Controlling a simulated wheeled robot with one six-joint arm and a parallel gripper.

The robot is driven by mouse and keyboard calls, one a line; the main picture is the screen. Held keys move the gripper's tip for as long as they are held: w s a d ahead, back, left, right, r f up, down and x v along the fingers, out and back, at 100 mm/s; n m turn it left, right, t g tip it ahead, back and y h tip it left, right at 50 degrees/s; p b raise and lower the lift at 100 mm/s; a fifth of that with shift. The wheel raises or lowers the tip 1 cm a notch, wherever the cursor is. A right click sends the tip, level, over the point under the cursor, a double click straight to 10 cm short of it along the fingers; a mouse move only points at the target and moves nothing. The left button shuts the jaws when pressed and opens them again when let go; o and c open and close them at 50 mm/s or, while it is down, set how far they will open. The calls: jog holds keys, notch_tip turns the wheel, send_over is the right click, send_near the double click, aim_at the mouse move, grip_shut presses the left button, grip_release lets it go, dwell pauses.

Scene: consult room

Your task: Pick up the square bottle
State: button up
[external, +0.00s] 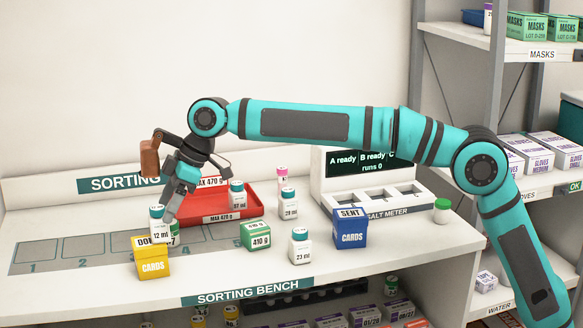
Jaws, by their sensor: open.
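The bottle marked 23 (300,252) looks rather square-sided and stands upright at the front middle. A bottle marked 12 (158,231) stands at the left behind the yellow box, and a green item (174,238) partly shows beside it. My gripper (169,210) points down just right of the 12 bottle's top. It is open, with nothing seen between its fingers; whether it touches that bottle is unclear.
A yellow cards box (153,263), a green box (255,237) and a blue box (350,232) stand along the front. A red tray (221,219) holds a bottle. A bottle marked 29 (289,208) and a pink-capped one (282,178) stand behind. Numbered slots at left look mostly clear.

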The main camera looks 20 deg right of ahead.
aim_at(150, 213)
jog(key=shift+w+x, duration=0.15)
jog(key=shift+x, duration=1.15)
jog(key=shift+w+x, duration=0.15)
jog(key=shift+x, duration=1.15)
jog(key=c, duration=1.1)
jog(key=shift+c, duration=0.2)
jog(key=shift+r, duration=0.15)
notch_tip(150, 213, up, 9)
jog(key=shift+a+r, duration=0.45)
jog(key=shift+a, duration=0.5)
jog(key=f, duration=0.6)
jog(key=a+f, duration=0.1)
jog(key=f, duration=0.3)
